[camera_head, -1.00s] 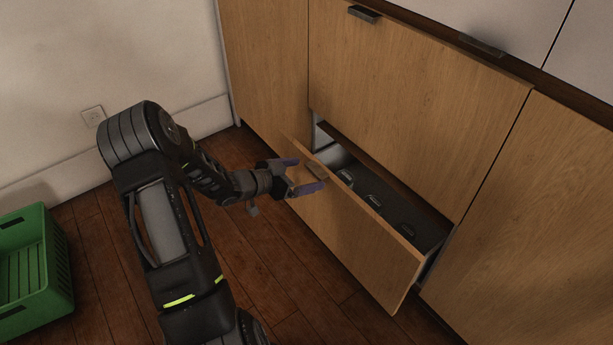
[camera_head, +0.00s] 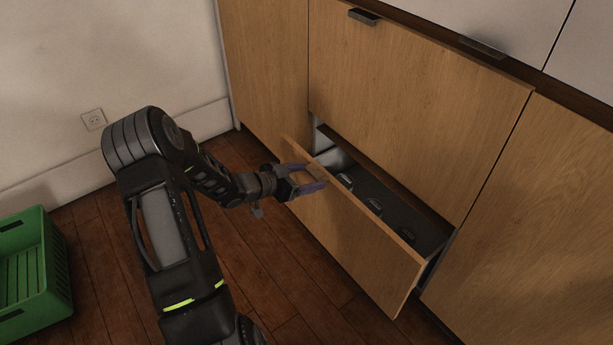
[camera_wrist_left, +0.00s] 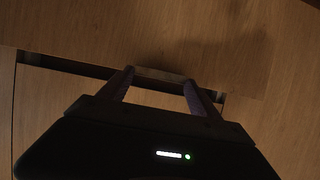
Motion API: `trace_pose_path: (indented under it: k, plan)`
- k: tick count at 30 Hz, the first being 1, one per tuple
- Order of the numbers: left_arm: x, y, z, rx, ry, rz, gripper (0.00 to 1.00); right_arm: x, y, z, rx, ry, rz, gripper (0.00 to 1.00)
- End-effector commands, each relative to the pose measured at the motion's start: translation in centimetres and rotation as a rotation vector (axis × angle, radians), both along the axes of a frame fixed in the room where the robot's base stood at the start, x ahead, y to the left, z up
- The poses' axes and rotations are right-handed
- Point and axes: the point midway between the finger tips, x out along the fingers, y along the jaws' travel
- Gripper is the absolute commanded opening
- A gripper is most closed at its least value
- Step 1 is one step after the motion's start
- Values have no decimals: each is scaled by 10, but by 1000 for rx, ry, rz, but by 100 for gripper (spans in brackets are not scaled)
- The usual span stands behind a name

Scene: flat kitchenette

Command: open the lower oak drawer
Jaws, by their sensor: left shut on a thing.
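The lower oak drawer (camera_head: 350,240) stands partly pulled out of the cabinet, with a gap behind its front. Inside it I see a dark tray (camera_head: 395,213) with several small metallic shapes. My left gripper (camera_head: 317,179) is at the drawer's top edge, left of its middle, shut on the drawer handle, which the fingers mostly hide in the head view. In the left wrist view the two fingers of my left gripper (camera_wrist_left: 160,84) close on the ends of the handle bar (camera_wrist_left: 160,74). My right gripper is not in view.
The upper oak drawer front (camera_head: 410,100) above is closed and has a dark handle (camera_head: 363,16). An oak panel (camera_head: 530,210) stands to the right. A green crate (camera_head: 60,265) sits on the floor at the left.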

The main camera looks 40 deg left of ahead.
Motion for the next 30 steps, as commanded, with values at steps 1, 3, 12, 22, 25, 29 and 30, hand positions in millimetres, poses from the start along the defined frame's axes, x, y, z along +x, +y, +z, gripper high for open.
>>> trace_pose_path:
  k: [1, 3, 12, 22, 25, 29, 30]
  plan:
    - [0, 0, 0, 0, 0, 0, 45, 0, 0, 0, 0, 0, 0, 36]
    - [0, 0, 0, 0, 0, 0, 39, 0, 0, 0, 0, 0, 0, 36]
    - [0, 0, 0, 0, 0, 0, 14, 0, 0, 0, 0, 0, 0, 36]
    - [-1, 0, 0, 0, 0, 0, 0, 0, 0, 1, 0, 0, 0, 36]
    - [-2, 1, 0, 0, 1, 0, 0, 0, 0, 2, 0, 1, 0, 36]
    - [-6, 2, 1, 1, 1, 0, 0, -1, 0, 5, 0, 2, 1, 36]
    - [-7, 2, 1, 1, 1, 0, 0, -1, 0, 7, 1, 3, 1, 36]
